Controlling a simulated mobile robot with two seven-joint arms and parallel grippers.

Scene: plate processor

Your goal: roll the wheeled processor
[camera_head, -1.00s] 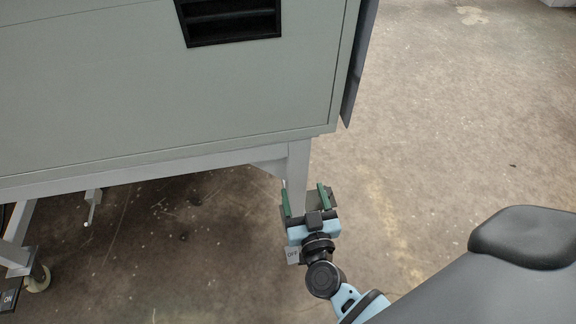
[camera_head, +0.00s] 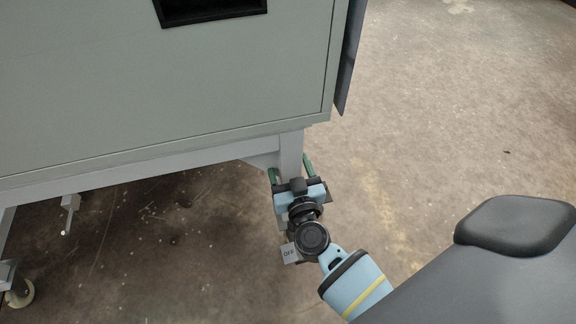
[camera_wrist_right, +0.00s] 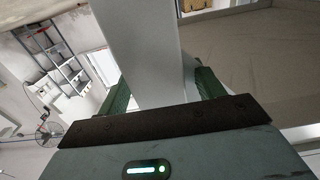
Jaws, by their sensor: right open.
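The processor (camera_head: 150,90) is a large grey-green cabinet on a light grey frame, filling the upper left of the head view. Its near right leg (camera_head: 290,153) stands under the cabinet's right corner. My right gripper (camera_head: 291,168) is at this leg with its green fingers open, one on each side of it. In the right wrist view the leg (camera_wrist_right: 150,60) rises between the two green fingers; contact cannot be told. A caster wheel (camera_head: 20,294) with a pedal shows at lower left. An OFF pedal (camera_head: 290,253) shows below my right gripper. My left gripper is not in view.
A dark panel (camera_head: 349,60) hangs along the cabinet's right side. Bare concrete floor (camera_head: 430,110) lies open to the right. The space under the frame is shadowed. In the right wrist view, shelving (camera_wrist_right: 50,50) and a fan (camera_wrist_right: 48,133) stand far off.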

